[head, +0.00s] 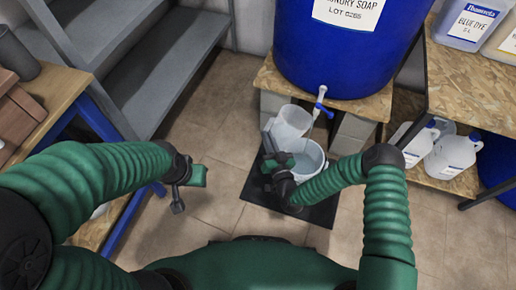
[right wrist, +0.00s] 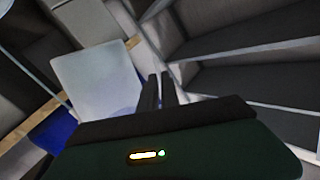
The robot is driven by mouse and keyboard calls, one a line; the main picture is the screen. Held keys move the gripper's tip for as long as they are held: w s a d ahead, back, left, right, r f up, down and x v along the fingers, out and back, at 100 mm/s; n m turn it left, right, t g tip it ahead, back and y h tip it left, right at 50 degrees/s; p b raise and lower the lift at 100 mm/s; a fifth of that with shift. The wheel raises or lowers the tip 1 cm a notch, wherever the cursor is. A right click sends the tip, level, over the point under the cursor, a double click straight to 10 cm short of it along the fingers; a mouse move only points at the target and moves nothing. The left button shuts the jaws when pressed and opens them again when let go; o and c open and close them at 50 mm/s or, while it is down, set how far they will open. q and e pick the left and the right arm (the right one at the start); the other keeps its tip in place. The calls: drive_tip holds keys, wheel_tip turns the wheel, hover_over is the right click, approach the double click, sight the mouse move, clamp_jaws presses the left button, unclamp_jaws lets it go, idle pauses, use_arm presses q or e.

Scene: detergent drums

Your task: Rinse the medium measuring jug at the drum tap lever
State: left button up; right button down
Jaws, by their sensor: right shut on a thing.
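The translucent white measuring jug (head: 293,121) is beneath the drum tap, above the rear of a white bucket (head: 311,157). My right gripper (head: 270,143) is shut on the jug at its near left side; the exact grip is hard to see. In the right wrist view the jug (right wrist: 98,80) shows pale beside the dark fingers (right wrist: 158,92). The tap's blue lever (head: 322,105) is on a white tap at the base of the blue drum (head: 345,55). No water stream can be made out. My left gripper (head: 188,190) hangs over the floor, apart from everything, its jaws unclear.
The bucket stands on a black mat (head: 318,215). The drum rests on a board (head: 268,78) over grey blocks. White jugs (head: 450,157) fill the lower right shelf. Grey shelves (head: 130,60) and a wooden table (head: 50,85) flank the left. Floor between is clear.

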drive_tip(key=s+a+f+m+t+h+p, duration=0.1)
drive_tip(key=s+a+f+m+h, duration=0.1)
drive_tip(key=a+f+m+h, duration=0.3)
drive_tip(key=d+f+m+b, duration=0.3)
drive_tip(key=d+m+b, duration=0.1)
drive_tip(key=d, duration=0.2)
drive_tip(key=shift+w, duration=0.35)
drive_tip(key=shift+y, duration=0.4)
